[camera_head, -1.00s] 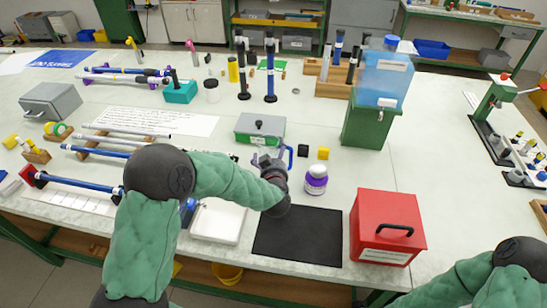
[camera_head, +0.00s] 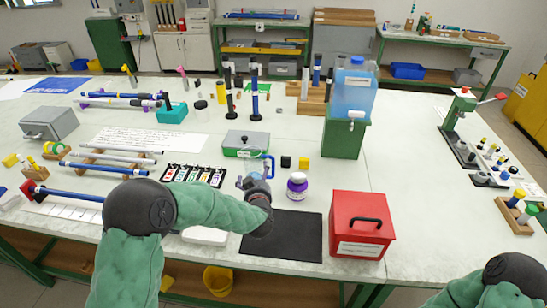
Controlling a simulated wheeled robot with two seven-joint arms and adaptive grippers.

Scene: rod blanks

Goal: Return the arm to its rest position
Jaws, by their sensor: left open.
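My left arm (camera_head: 205,208) comes in from the lower left and reaches over the front of the white table. Its gripper (camera_head: 258,178) is open, with nothing seen between its fingers. It is in front of the green and grey box (camera_head: 245,144) and beyond the black mat (camera_head: 290,236). One blue finger part shows at its right side; the wrist hides some of the rest. My right arm (camera_head: 487,288) shows only in part at the lower right corner, and its gripper is out of the picture.
A purple-labelled jar (camera_head: 297,187) stands right of the left gripper. A red box (camera_head: 360,224) is at the front right edge. Blue rods on racks (camera_head: 102,165) lie at left. A black tray of small items (camera_head: 194,174) lies just behind the left arm. A blue-tank dispenser (camera_head: 352,95) stands behind.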

